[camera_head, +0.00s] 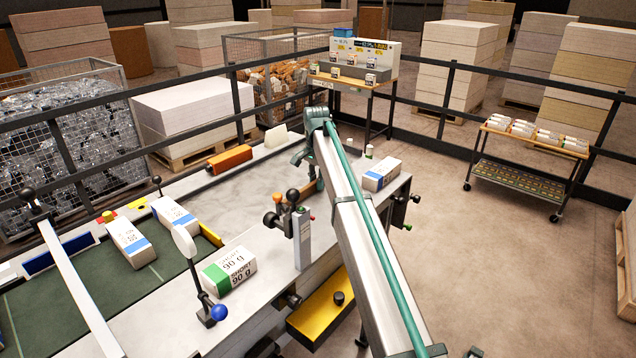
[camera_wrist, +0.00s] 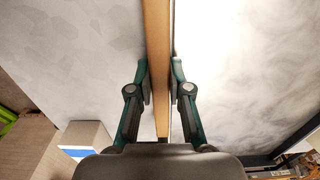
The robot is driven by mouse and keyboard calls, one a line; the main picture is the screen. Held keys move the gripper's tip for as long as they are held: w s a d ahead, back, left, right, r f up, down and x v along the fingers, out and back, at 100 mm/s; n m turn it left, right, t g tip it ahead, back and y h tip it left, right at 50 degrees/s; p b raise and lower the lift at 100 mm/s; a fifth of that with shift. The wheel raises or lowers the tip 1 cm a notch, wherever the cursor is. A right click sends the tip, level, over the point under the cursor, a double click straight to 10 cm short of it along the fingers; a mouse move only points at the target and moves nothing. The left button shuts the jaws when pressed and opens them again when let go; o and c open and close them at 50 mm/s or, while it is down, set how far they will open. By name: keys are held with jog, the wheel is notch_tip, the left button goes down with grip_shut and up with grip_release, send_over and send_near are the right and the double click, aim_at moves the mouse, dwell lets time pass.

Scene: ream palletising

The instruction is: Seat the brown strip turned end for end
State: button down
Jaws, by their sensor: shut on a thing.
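The brown strip (camera_wrist: 156,40) runs lengthwise up the middle of the wrist view, from the top edge down to my gripper. My gripper (camera_wrist: 160,80) has its two green-and-grey fingers on either side of the strip, shut on it.
Two blue-banded reams (camera_head: 131,241) lie on the green mat (camera_head: 85,285). A green-ended ream (camera_head: 229,270) lies near the table's front edge, and another ream (camera_head: 382,174) at its right end. A post with levers (camera_head: 302,238) stands close to my arm. An orange block (camera_head: 229,159) lies at the back.

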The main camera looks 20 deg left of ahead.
jog(key=shift+f, duration=0.15)
dwell(0.6)
jog(key=c, duration=1)
grip_release()
